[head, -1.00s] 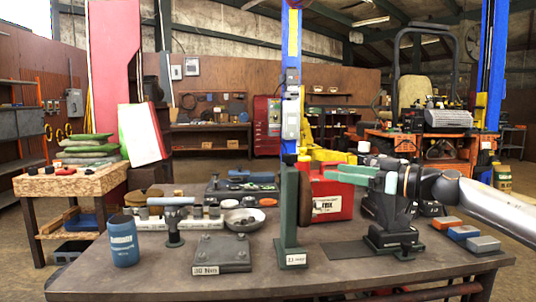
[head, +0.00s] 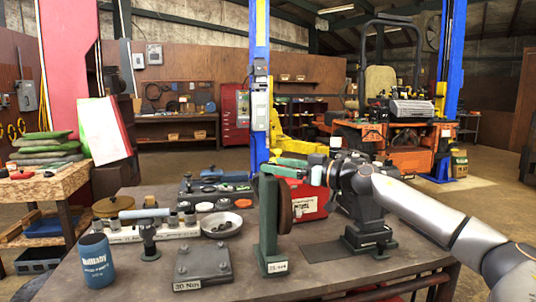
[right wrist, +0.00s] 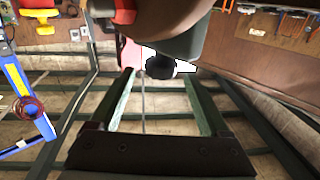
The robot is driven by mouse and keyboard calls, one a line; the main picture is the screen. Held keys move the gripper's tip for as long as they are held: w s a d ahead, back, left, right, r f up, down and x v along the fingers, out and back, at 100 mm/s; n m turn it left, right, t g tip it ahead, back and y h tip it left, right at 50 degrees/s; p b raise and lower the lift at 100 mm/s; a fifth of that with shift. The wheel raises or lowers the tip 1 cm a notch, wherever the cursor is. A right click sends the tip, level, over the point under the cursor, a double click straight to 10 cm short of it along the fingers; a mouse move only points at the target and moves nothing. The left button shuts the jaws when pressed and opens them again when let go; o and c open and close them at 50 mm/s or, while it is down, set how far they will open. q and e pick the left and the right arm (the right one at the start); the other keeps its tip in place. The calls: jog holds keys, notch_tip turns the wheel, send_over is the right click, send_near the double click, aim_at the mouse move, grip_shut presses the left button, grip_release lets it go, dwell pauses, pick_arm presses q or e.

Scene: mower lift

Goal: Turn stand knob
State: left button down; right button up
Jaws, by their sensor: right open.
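A green upright stand (head: 268,232) with a brown disc (head: 286,208) on its right side stands on the workbench. My right gripper (head: 279,167), with green fingers, is open just above the top of the stand in the head view. In the right wrist view my open fingers (right wrist: 160,84) flank a small dark round knob (right wrist: 159,67) near their tips. The knob sits against a grey-green body, beside a reddish round part. I cannot tell whether the fingers touch it. The knob is not clear in the head view. My left gripper is not in view.
On the workbench (head: 220,288) are a blue can (head: 96,262), a grey plate (head: 203,265), a metal bowl (head: 221,224) and a red box (head: 311,205) behind the stand. A black fixture (head: 368,238) stands to the right.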

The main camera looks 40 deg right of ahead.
aim_at(268, 162)
jog(key=shift+p+x, duration=0.4)
jog(key=shift+x, duration=1.3)
grip_shut()
